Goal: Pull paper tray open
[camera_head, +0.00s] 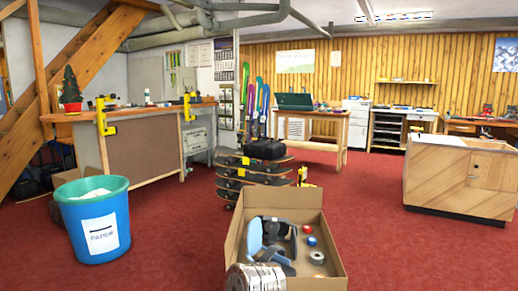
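I cannot make out a paper tray for certain. A blue round bin (97,240) with a white label reading "PAPER" stands on the red carpet at the left, with white sheets in its top. A small white and grey unit (356,121) stands against the back wall, and a white-topped unit with dark shelves (388,131) stands beside it; their details are too small to tell. Neither of my grippers shows in this view.
An open cardboard box (238,225) with tools and tape rolls stands in front. Stacked skateboards (232,185) are behind it. A workbench (150,145) with yellow clamps is left, a wooden cabinet (480,178) right. Carpet (385,245) is clear at right front.

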